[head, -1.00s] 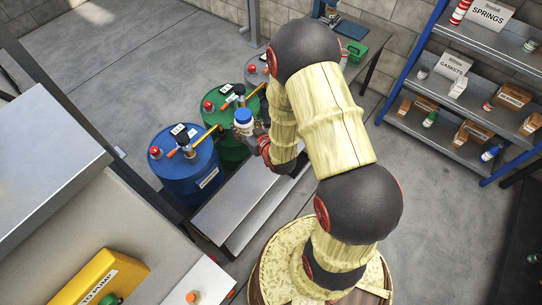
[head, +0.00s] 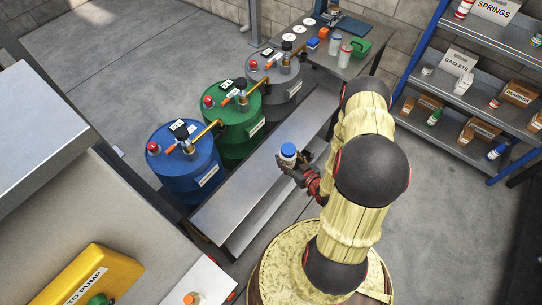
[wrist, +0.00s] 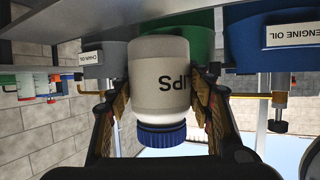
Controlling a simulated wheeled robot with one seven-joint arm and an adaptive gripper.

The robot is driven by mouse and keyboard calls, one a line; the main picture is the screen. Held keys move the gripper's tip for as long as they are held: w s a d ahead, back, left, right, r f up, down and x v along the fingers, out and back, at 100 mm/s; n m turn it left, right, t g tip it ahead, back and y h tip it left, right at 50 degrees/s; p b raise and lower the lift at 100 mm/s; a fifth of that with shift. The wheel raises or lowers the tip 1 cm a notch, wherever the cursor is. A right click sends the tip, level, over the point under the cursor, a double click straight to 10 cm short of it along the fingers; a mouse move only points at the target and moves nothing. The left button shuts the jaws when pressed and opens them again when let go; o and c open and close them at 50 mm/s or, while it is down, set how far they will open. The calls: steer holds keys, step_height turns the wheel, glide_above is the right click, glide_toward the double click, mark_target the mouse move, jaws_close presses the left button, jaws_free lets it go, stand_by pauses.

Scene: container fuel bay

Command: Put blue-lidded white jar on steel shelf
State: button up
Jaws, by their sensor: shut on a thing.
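The blue-lidded white jar (head: 288,154) is in my gripper (head: 297,169), held upright above the long grey steel surface in front of the drums. In the wrist view the jar (wrist: 160,80) appears upside down, its blue lid at the bottom and part of a label ending in "IPS" showing. My gripper (wrist: 160,110) has one finger on each side of the jar and is shut on it. A steel shelf rack (head: 460,120) with blue posts stands at the right, apart from the jar. The low steel bench (head: 225,208) lies below my gripper.
Blue (head: 185,175), green (head: 232,130) and grey (head: 280,90) drums with pumps stand behind the bench. A back table (head: 350,65) holds bottles and a green bin (head: 361,48). The rack carries boxes, signs and small bottles. A yellow container (head: 100,278) is at lower left.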

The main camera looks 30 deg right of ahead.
steer(key=w+a+f+b, duration=0.1)
steer(key=w+f, duration=0.1)
steer(key=w, duration=0.1)
steer(key=w+a+f+b, duration=0.1)
steer(key=w+f+b, duration=0.1)
steer(key=w+f, duration=0.1)
steer(key=w+a+f+b, duration=0.1)
steer(key=w+a+f, duration=0.1)
steer(key=w+f, duration=0.1)
steer(key=shift+x, duration=0.95)
steer(key=shift+w+f+b, duration=0.15)
steer(key=shift+f+b, duration=0.45)
steer(key=shift+f, duration=0.2)
steer(key=shift+w+f+b, duration=0.1)
steer(key=shift+f+b, duration=0.45)
steer(key=shift+f, duration=0.3)
steer(key=shift+f, duration=0.2)
steer(key=o, duration=1.3)
steer(key=shift+o, duration=0.2)
steer(key=shift+r, duration=0.1)
